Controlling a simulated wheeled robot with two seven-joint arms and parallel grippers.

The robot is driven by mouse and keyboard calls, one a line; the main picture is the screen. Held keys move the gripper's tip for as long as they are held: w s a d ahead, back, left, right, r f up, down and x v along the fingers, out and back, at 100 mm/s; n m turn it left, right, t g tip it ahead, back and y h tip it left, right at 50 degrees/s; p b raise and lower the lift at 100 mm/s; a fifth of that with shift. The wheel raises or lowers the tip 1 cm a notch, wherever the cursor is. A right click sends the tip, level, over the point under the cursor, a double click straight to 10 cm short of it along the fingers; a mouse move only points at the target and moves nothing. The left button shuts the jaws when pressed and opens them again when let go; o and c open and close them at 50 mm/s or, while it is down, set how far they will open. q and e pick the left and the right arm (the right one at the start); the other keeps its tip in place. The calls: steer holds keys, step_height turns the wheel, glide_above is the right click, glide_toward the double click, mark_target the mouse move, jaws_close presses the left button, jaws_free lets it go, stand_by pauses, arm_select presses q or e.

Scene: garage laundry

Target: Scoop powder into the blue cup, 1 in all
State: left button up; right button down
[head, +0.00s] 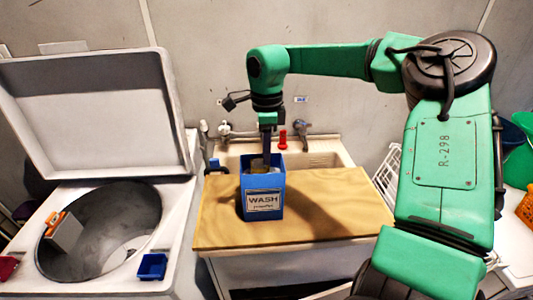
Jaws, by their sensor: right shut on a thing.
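The blue powder box (263,192), labelled WASH, stands upright on the wooden board. My right gripper (266,150) points straight down into its open top. It is shut on what appears to be a scoop, mostly hidden inside the box. The powder cannot be made out. The small blue cup (152,267) sits at the front right edge of the open washer's top, left of the board. It is apart from the gripper, and its contents cannot be made out. My left gripper is not in view.
The wooden board (335,205) lies in front of a sink with taps (302,128) and a red bottle (283,139). The washer (178,215) has its lid raised; a grey and orange object (63,233) is in its drum. A red item (8,267) is far left.

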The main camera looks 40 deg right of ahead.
step_height(320, 180, up, 8)
steer(key=p, duration=0.6)
steer(key=shift+r, duration=0.15)
